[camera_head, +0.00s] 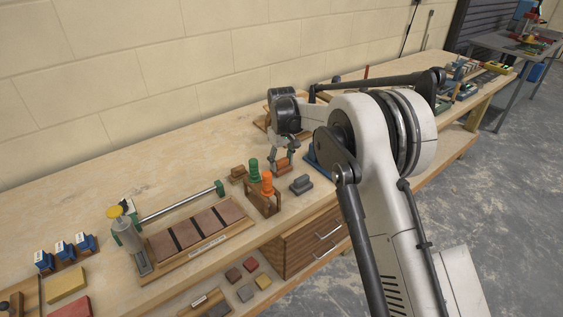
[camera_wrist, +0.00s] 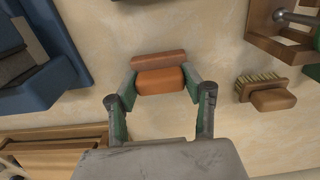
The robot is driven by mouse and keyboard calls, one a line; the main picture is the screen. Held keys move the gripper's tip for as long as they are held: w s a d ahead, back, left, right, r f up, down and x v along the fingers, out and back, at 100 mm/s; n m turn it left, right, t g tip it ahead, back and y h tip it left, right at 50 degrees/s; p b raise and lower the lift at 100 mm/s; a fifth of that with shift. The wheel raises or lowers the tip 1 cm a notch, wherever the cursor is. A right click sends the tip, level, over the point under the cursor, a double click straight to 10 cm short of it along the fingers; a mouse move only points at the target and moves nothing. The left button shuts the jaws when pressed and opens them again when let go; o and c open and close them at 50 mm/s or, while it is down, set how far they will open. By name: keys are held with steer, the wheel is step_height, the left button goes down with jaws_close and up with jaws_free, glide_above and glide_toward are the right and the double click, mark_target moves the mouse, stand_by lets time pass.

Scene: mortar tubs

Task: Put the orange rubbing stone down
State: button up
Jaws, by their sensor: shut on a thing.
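The orange rubbing stone (camera_wrist: 161,81), an orange block with a browner strip along its far side, is between the fingers of my gripper (camera_wrist: 162,84) in the wrist view. The fingers are shut on its two ends. In the head view, my gripper (camera_head: 279,160) points down over the bench, with the orange stone (camera_head: 283,167) at its tips. The stone is at or close above the bench top (camera_head: 190,150); I cannot tell whether it touches.
A wooden-backed brush (camera_wrist: 268,97) lies right of the stone in the wrist view, and a blue tray (camera_wrist: 72,60) is at left. In the head view, a grey block (camera_head: 301,184) and a wooden rack (camera_head: 264,203) with green and orange handles stand nearby. Bare bench surrounds the stone.

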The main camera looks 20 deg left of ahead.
mark_target(282, 160)
steer(key=shift+f, duration=0.1)
steer(key=o, duration=1.2)
step_height(282, 160, up, 12)
steer(key=shift+r, duration=0.2)
